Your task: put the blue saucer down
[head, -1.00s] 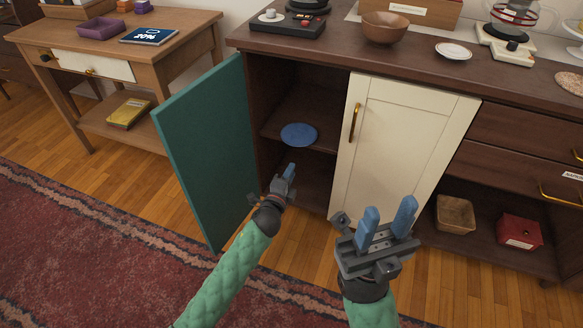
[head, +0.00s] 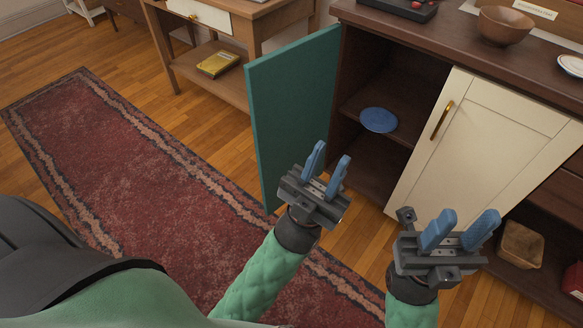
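The blue saucer (head: 379,120) lies flat on the middle shelf inside the open cabinet (head: 400,85), near the shelf's front edge. My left gripper (head: 326,172) is open and empty, in front of the cabinet and below and left of the saucer in the picture. It is apart from the saucer. My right gripper (head: 459,230) is open and empty, in front of the white cabinet door.
The teal door (head: 292,115) stands swung open left of the opening. The white door (head: 482,140) is shut. A brown bowl (head: 505,25) stands on the cabinet top. A wooden side table (head: 262,22) is behind left. A red rug (head: 140,160) covers the open floor.

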